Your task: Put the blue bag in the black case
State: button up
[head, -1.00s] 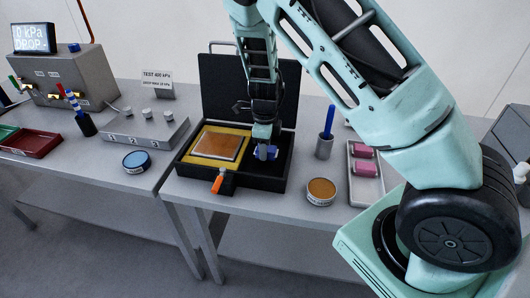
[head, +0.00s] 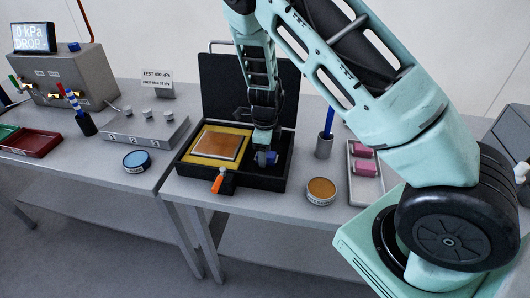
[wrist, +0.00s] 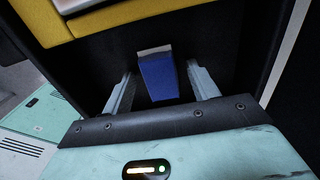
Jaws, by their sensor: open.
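The blue bag (wrist: 158,78) lies in the black interior of the open black case (head: 262,183), in its right-hand part. In the head view the bag (head: 266,158) is partly hidden by my gripper. My gripper (wrist: 160,85) points down into the case with its two fingers apart, one on each side of the bag. A gap shows between the bag and the fingers in the wrist view. The case's lid stands up at the back.
A yellow foam insert with a brown panel (head: 216,146) fills the case's left part. An orange-capped item (head: 218,181) is at the front edge. To the right stand an amber tin (head: 321,190), a cup with a blue tool (head: 324,148) and a tray with pink blocks (head: 363,184).

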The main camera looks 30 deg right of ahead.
notch_tip(320, 180, up, 11)
jog(key=s+a+r+n+g+y, duration=0.1)
jog(key=s+a+r+n, duration=0.2)
jog(key=s+a+n, duration=0.4)
jog(key=s+a+r+n+y, duration=0.1)
jog(key=s+a+r+n, duration=0.3)
jog(key=a+n, duration=0.45)
jog(key=s+a+r+n, duration=0.1)
jog(key=s+a+n, duration=0.1)
jog(key=s+n, duration=0.6)
jog(key=s+a+r+n+t+h, duration=0.1)
jog(key=s+a+r+n, duration=0.1)
jog(key=s+n, duration=0.7)
jog(key=shift+s+a+n, duration=0.15)
jog(key=shift+a+n, duration=0.4)
jog(key=shift+n, duration=0.6)
